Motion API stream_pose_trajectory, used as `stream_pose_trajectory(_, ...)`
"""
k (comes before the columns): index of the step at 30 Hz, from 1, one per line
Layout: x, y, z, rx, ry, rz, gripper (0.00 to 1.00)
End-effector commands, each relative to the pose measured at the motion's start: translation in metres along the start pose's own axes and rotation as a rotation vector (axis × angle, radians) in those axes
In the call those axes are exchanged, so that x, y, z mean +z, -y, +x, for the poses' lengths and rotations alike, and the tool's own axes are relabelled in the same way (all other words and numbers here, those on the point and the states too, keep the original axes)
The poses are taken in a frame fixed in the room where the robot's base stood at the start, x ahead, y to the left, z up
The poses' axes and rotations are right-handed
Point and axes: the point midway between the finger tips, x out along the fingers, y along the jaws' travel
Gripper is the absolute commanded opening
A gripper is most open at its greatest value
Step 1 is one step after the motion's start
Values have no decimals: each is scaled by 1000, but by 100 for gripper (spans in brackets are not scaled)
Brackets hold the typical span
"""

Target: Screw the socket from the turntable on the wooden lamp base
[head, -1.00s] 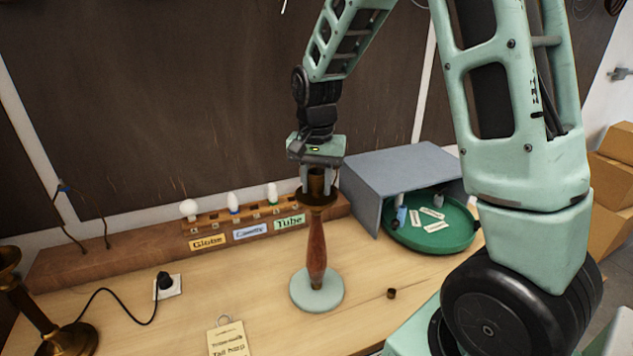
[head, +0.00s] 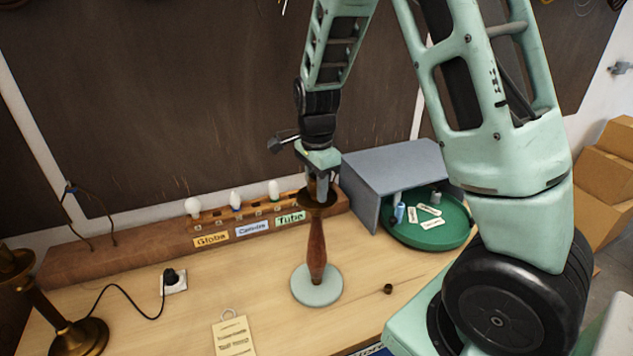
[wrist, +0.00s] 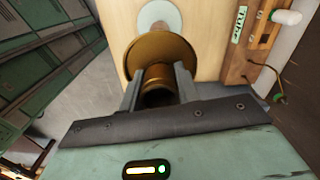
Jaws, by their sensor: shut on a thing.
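The wooden lamp base (head: 317,250) stands upright on the table, with a reddish-brown stem, a pale round foot and a brass dish at its top. In the wrist view its brass dish (wrist: 163,52) and pale foot (wrist: 160,17) show beyond the fingers. My gripper (head: 318,192) points down at the top of the lamp base. In the wrist view its fingers (wrist: 158,88) are shut on a brass socket (wrist: 157,92), which sits in line with the dish. Whether its thread is seated is hidden. The green turntable (head: 432,238) is to the right, partly under a grey cover.
The turntable holds white tags, a blue item and a grey item. A wooden rack (head: 262,215) with several bulbs stands behind. A small dark cap (head: 388,289) lies right of the lamp base. A brass lamp (head: 45,310), plug (head: 172,278) and paper tag (head: 233,337) are leftward.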

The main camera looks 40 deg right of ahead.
Motion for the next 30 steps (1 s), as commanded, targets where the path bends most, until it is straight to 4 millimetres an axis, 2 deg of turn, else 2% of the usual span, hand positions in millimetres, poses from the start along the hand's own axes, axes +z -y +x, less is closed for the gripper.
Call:
stream_pose_trajectory(1,0,-1,-8,6,-3,85,12)
stream_pose_trajectory(3,0,-2,-9,7,-4,224,12)
stream_pose_trajectory(9,1,-1,0,2,-2,511,12)
stream_pose_trajectory(22,0,0,0,1,-2,608,12)
stream_pose_trajectory(30,1,0,1,1,-4,1069,12)
